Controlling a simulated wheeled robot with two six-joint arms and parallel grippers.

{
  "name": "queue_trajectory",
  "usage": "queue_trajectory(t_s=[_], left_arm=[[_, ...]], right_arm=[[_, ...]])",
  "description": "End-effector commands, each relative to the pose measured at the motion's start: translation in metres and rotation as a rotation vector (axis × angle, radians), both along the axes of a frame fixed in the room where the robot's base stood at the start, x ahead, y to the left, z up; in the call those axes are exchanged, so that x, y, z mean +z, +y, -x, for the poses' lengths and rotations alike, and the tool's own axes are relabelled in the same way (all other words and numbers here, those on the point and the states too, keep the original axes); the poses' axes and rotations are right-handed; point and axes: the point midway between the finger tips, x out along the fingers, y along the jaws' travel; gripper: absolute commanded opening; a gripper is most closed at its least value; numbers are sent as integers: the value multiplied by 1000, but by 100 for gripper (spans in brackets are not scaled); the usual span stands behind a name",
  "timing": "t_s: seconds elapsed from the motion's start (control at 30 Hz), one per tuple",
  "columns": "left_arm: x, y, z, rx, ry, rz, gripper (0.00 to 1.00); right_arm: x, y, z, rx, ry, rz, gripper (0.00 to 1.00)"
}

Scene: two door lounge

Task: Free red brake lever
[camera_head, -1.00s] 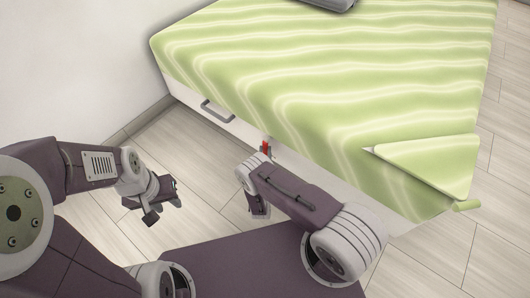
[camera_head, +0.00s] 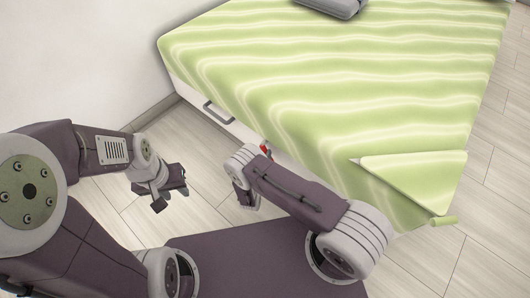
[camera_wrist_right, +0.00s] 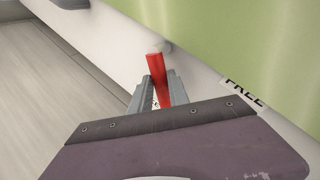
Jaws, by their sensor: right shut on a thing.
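The red brake lever (camera_wrist_right: 157,76) stands out from the white bed side in the right wrist view, with a pale end piece at its far end. In the head view only a small red part of the lever (camera_head: 264,149) shows, tilted, behind my right wrist. My right gripper (camera_wrist_right: 156,91) has its grey fingers on both sides of the lever and is shut on it. My left gripper (camera_head: 171,197) hangs over the bare floor, away from the bed, with its fingers apart and nothing seen between them.
The bed with a green striped cover (camera_head: 300,85) fills the upper right, its folded corner (camera_head: 415,180) near my right arm. A grey drawer handle (camera_head: 217,113) is on its white side. A black "FREE" label (camera_wrist_right: 245,92) is right of the lever. Pale floor (camera_head: 185,140) lies open at left.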

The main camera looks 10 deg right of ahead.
Motion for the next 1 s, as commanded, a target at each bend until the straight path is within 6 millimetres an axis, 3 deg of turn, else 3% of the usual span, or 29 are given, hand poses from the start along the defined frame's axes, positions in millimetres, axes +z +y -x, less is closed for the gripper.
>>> queue_trajectory(t_s=[0.1,0.37,1.0], left_arm=[[11,0,0,0,0,0,36],[18,0,0,0,0,0,36],[3,0,0,0,0,0,36]], right_arm=[[8,-1,2,-1,84,64,0],[15,-3,4,-1,278,214,0],[32,-4,6,0,665,516,0]])
